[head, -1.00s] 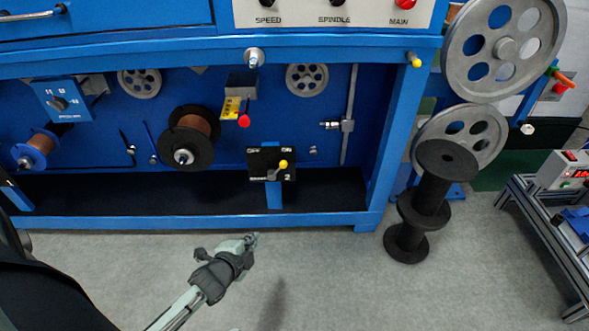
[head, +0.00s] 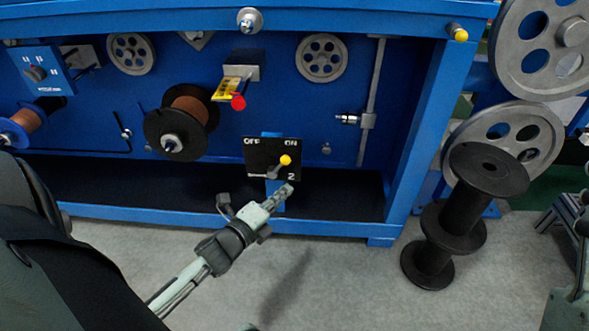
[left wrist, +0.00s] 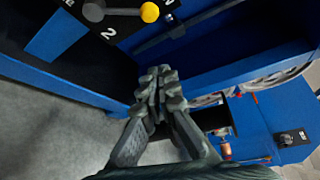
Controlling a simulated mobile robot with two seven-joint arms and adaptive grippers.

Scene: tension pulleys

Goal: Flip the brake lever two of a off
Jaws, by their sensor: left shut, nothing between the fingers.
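The brake lever two (head: 279,166) has a grey arm and a yellow ball knob. It sits on a black plate (head: 258,158) marked OFF at left, ON at right and 2. The knob leans to the right, on the ON side. In the left wrist view the lever (left wrist: 120,11) shows at the top, its yellow knob to the right of its pivot. My left gripper (head: 280,194) is shut and empty, just below the plate and apart from the lever. Its closed fingers (left wrist: 158,90) show in the left wrist view.
The plate is on a blue machine frame with a lower rail (head: 330,229). A red-knobbed lever (head: 238,102) with a yellow label is above left. A spool (head: 181,123) is at left. Black stacked spools (head: 460,210) stand at right. The floor in front is clear.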

